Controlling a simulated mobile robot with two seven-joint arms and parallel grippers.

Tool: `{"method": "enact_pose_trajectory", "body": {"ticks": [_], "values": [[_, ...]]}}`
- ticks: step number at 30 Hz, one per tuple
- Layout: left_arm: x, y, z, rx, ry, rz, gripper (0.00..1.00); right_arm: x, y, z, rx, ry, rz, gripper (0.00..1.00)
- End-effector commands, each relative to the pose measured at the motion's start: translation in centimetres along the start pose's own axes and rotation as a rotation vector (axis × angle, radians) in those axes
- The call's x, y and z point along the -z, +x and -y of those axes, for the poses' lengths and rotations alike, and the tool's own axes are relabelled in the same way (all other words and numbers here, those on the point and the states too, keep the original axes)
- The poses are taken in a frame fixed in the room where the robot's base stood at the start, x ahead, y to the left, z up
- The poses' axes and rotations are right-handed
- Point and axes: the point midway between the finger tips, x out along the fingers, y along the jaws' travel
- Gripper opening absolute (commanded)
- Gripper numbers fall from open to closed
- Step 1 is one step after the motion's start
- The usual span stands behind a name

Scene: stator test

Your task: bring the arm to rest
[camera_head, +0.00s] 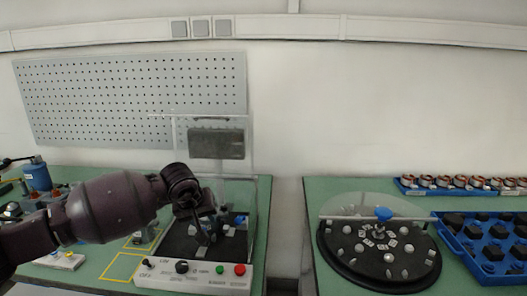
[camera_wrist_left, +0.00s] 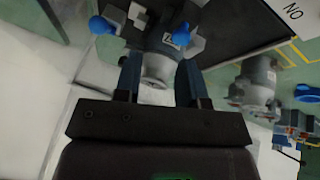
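My left arm comes in from the left in the head view, and its gripper (camera_head: 207,228) hangs low over the black test station (camera_head: 180,243). In the left wrist view the two fingers of the left gripper (camera_wrist_left: 160,72) stand apart. A grey cylindrical part (camera_wrist_left: 157,66) shows between and beyond them, among grey clamp blocks with blue knobs (camera_wrist_left: 181,36). I see no clear grip on it. The fingertips are small and dark in the head view. My right gripper is in neither view.
A control box (camera_head: 195,273) with green and red buttons fronts the station. A clear guard (camera_head: 238,140) stands behind the gripper. On the right bench are a round black turntable (camera_head: 330,262) and blue trays (camera_head: 462,262). A gap separates the benches.

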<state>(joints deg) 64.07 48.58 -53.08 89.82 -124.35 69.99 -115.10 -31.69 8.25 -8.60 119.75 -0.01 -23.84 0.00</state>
Motion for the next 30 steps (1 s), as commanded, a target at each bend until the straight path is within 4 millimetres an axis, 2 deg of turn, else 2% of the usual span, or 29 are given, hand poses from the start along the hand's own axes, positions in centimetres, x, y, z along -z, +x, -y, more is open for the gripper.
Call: {"method": "enact_pose_trajectory", "body": {"ticks": [4, 8, 12, 15, 18, 21, 26, 27, 30], "values": [[-1.1, -1.0, -4.1, -0.220, -0.318, 0.086, 0.37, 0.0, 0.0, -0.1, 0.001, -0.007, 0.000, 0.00], [-1.8, -3.7, -8.8, -0.439, -0.625, 0.237, 0.37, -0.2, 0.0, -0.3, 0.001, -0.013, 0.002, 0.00], [-3.0, -7.4, -13.9, -0.653, -0.977, 0.503, 0.37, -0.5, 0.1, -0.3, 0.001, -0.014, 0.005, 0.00], [-4.1, -9.8, -16.3, -0.764, -1.258, 0.763, 0.37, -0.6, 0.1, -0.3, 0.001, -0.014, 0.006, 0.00], [-4.9, -11.8, -17.7, -0.829, -1.546, 1.060, 0.37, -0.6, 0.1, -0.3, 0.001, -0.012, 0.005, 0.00], [-5.3, -13.1, -17.9, -0.845, -1.833, 1.380, 0.37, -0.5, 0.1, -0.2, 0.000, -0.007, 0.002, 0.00], [-5.4, -13.3, -15.8, -0.770, -2.282, 1.924, 0.37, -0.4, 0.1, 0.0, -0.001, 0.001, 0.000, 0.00], [-5.5, -13.0, -14.9, 0.695, 2.252, -1.944, 0.37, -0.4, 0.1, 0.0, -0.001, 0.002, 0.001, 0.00], [-5.9, -11.6, -12.5, 0.479, 1.977, -1.796, 0.37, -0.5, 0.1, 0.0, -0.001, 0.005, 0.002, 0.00]]}}
